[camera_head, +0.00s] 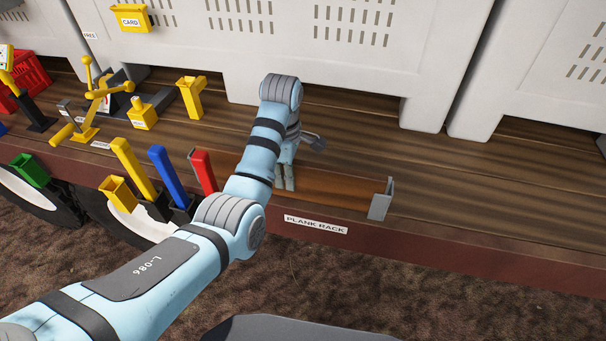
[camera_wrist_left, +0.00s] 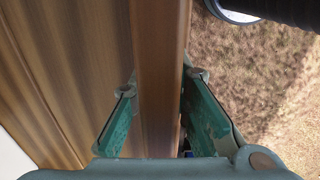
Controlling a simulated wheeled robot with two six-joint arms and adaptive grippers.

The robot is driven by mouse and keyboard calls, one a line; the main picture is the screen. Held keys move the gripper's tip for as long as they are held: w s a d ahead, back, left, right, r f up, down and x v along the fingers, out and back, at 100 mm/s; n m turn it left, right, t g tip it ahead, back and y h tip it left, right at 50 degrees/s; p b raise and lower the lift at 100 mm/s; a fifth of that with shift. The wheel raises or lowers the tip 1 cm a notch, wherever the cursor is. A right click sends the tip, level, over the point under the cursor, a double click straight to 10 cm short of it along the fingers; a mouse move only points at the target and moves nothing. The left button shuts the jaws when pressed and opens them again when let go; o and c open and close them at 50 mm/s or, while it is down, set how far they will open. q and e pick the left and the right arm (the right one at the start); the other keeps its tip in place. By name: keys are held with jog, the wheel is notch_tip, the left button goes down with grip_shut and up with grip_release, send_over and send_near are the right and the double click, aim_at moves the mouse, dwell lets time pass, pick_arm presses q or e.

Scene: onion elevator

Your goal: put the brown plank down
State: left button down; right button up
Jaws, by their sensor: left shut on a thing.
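The brown plank (camera_head: 328,198) lies low along the front edge of the wooden deck, above the "PLANK RACK" label (camera_head: 316,224). Its right end is by the grey rack bracket (camera_head: 381,199); my left arm hides part of its length. My left gripper (camera_head: 285,183) points down at the plank and is shut on it. In the left wrist view the plank (camera_wrist_left: 159,60) runs between the two green-padded fingers. I cannot tell whether the plank rests fully on the deck. My right gripper is not in view.
Red (camera_head: 203,171), blue (camera_head: 168,176) and yellow (camera_head: 133,168) levers stand left of the plank. Large pale crates (camera_head: 335,65) stand behind. The deck (camera_head: 480,200) right of the bracket is clear. Brown ground (camera_head: 450,300) lies below the front edge.

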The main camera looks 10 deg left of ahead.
pick_arm(q)
jog(key=shift+f, duration=0.1)
jog(key=shift+a, duration=0.15)
jog(key=shift+f, duration=0.1)
jog(key=c, duration=1.5)
grip_release()
jog(key=shift+c, duration=0.2)
